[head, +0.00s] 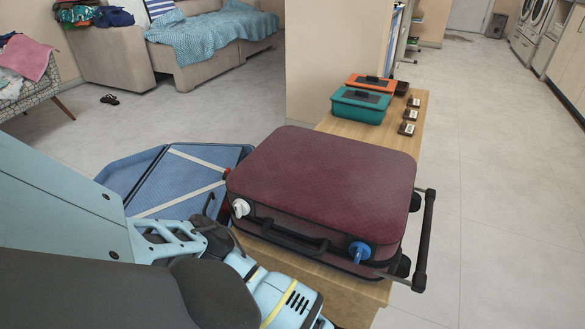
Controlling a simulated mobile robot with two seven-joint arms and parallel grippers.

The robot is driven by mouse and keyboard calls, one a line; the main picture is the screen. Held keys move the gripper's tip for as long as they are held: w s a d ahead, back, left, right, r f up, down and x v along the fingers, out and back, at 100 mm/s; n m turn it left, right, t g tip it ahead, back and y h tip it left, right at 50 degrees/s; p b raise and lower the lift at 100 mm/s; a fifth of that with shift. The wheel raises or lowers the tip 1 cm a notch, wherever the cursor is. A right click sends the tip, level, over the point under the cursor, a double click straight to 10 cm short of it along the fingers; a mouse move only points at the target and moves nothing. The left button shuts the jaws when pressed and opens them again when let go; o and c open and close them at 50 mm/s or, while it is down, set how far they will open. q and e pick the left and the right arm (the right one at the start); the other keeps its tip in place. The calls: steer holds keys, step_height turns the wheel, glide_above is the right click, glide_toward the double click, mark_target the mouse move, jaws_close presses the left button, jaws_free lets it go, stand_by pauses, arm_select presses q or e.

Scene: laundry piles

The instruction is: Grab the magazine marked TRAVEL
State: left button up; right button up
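No magazine marked TRAVEL can be made out in the head view. My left arm comes in from the left and covers the lower left. A pale blue cut-out part at its end, which looks like my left gripper (166,240), is over the near side of the open blue case. Its fingertips cannot be made out, so whether it is open or shut is unclear. My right gripper is not in view.
A maroon suitcase (325,180) lies on a wooden bench (420,115), beside the open blue case (185,175). Teal (358,108) and orange (370,83) boxes and small dark items (412,115) are farther back. A sofa (190,70) stands behind. The right floor (500,190) is clear.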

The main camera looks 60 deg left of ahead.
arm_select(q)
steer(key=shift+f, duration=0.3)
stand_by(0.4)
jaws_close()
stand_by(1.3)
